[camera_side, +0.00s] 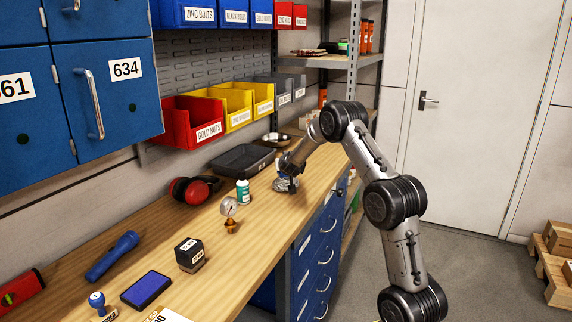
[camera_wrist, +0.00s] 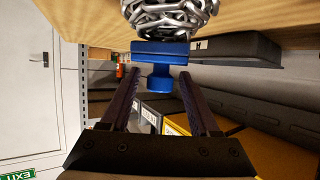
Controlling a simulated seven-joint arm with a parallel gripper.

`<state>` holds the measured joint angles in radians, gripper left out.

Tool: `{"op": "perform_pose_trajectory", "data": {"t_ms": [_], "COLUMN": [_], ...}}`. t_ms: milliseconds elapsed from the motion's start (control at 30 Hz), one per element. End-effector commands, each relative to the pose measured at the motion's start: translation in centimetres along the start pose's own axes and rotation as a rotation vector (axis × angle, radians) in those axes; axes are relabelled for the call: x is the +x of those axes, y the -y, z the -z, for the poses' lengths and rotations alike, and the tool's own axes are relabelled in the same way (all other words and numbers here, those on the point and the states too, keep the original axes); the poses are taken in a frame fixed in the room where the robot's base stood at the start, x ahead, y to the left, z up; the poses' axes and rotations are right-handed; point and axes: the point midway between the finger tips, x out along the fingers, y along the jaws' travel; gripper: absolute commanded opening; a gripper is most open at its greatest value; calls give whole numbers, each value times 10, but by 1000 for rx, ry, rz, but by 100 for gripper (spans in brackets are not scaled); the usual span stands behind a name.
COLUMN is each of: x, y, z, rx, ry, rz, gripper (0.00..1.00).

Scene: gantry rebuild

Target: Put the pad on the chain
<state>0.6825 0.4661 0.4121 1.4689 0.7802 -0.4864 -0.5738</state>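The chain (camera_wrist: 170,18) is a heap of silver links on the wooden bench, at the top of the wrist view. It shows as a small grey heap (camera_side: 284,187) under my gripper in the side view. A blue pad with a short knob (camera_wrist: 160,52) lies against the chain's near side and appears to touch it. My gripper (camera_wrist: 160,76) is open, with a fingertip on each side of the knob and a visible gap to each. In the side view my gripper (camera_side: 289,176) points down just over the chain and mostly hides the pad.
A black tray (camera_side: 243,160), a metal bowl (camera_side: 272,140) and a white-and-teal bottle (camera_side: 243,192) stand close by. A gauge (camera_side: 229,210), red earmuffs (camera_side: 194,190), a flat blue ink pad (camera_side: 147,289) and a flashlight (camera_side: 112,256) lie farther along. Bins (camera_side: 192,123) hang behind.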

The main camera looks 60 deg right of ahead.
Motion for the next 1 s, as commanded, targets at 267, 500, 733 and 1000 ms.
{"op": "perform_pose_trajectory", "data": {"t_ms": [267, 500, 733, 1000], "x": [0, -18, -63, -108], "y": [0, 0, 1, 0], "z": [0, 5, 5, 4], "rx": [0, 0, 0, 1], "ry": [0, -1, -2, -2], "rz": [0, 1, 2, 1], "gripper": [66, 66, 66, 66]}}
